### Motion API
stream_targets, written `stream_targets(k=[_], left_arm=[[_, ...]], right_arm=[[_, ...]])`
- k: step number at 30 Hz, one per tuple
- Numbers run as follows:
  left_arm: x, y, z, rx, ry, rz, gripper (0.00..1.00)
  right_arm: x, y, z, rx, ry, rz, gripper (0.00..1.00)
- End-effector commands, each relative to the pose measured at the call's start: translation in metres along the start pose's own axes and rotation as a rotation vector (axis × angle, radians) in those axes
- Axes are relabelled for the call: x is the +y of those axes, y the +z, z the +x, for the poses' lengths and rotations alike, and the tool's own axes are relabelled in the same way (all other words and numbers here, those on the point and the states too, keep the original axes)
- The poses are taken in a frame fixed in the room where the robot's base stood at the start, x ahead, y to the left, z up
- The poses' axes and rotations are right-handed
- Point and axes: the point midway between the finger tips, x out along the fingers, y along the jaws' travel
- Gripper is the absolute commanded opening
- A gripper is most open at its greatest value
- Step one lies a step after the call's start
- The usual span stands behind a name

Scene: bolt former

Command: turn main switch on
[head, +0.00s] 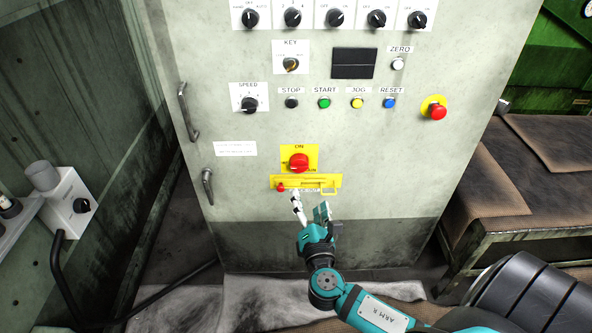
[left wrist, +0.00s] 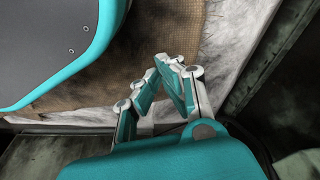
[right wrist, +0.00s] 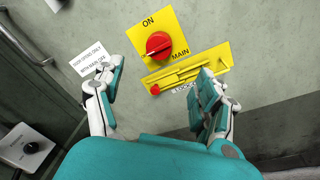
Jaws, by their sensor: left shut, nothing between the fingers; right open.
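The main switch (head: 299,162) is a red rotary knob on a yellow plate marked ON, low on the grey cabinet front. In the right wrist view the red knob (right wrist: 158,45) sits above and between my fingers, apart from them. A yellow lockout bar (head: 306,182) with a small red knob lies just below the switch. My right gripper (head: 312,208) is open and empty, just below the switch and lockout bar; its spread fingers also show in the right wrist view (right wrist: 160,90). My left gripper (left wrist: 168,72) is shut and empty, seen only in the left wrist view.
Above the switch are a row of buttons, a key switch (head: 291,64) and several dials. A red emergency stop (head: 437,111) is to the right. Door handles (head: 207,186) stand out at the left. A bench (head: 530,232) stands at right, a grey box (head: 70,203) at left.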

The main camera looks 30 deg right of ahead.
Motion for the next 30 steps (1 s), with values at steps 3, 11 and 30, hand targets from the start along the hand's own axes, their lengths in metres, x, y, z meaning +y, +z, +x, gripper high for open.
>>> stream_targets(k=[3, 11, 30], left_arm=[[0.0, -0.001, 0.0, 0.001, 0.0, 0.0, 0.0], [-0.001, -0.006, -0.004, 0.008, -0.001, 0.0, 0.0], [-0.001, -0.015, -0.018, 0.014, -0.001, -0.003, 0.0]], right_arm=[[0.001, 0.001, 0.029, -0.003, 0.002, -0.001, 0.73], [0.0, 0.0, 0.085, -0.001, 0.001, 0.001, 0.73], [0.0, -0.001, 0.135, 0.003, 0.0, 0.002, 0.73]])
